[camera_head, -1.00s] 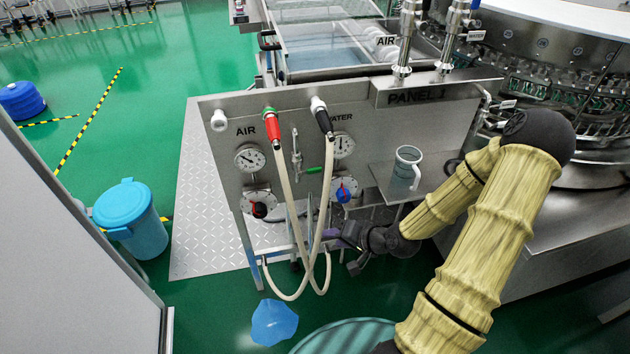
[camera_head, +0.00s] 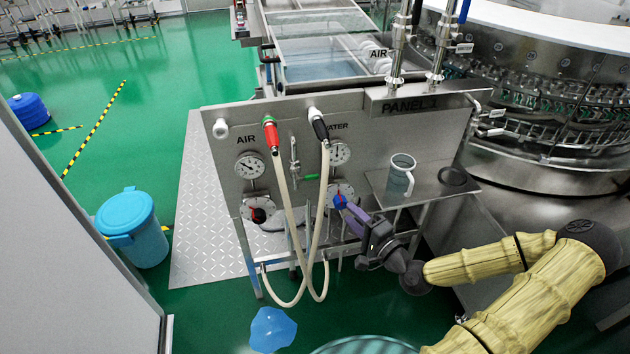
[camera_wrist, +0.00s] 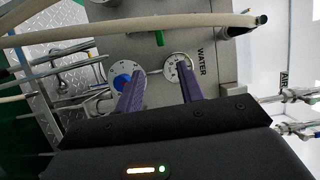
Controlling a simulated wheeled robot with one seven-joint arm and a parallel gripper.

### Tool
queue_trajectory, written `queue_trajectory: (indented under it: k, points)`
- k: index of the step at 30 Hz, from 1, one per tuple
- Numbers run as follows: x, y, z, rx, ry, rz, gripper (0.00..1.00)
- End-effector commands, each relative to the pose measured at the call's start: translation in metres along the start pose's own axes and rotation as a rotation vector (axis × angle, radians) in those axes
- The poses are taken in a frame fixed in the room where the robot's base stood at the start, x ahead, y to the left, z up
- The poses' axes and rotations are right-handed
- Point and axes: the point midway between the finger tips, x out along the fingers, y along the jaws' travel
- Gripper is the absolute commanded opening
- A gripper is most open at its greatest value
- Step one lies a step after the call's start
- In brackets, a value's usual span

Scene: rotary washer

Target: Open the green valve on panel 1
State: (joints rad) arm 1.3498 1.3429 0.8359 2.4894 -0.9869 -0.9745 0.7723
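Panel 1 (camera_head: 385,122) stands upright in the middle of the head view. Its green valve handle (camera_head: 311,177) sits between the air and water gauges, on a short vertical metal pipe, partly behind the hoses. The green handle also shows near the top of the wrist view (camera_wrist: 160,38). My gripper (camera_head: 352,207) is in front of the panel's lower right, lower and to the right of the green handle. Its purple fingers are spread and empty in the wrist view (camera_wrist: 160,69). One fingertip is close to a blue knob (camera_wrist: 122,81); contact cannot be told.
A red-ended hose (camera_head: 271,136) and a black-ended hose (camera_head: 319,127) hang across the panel front. A clear mug (camera_head: 399,177) stands on a side shelf (camera_head: 428,192). A blue bin (camera_head: 134,228) is at the left. A red-and-black knob (camera_head: 257,215) is low on the panel.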

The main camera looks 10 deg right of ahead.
Motion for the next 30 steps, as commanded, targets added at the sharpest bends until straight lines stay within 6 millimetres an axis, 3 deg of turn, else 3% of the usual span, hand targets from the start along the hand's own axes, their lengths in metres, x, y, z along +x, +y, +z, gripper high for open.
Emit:
queue_trajectory:
  k: [21,30]
  points:
    - [0.118,0.000,-0.001,-0.002,0.002,0.000,0.38]
    - [0.159,0.000,-0.006,-0.001,0.011,0.002,0.38]
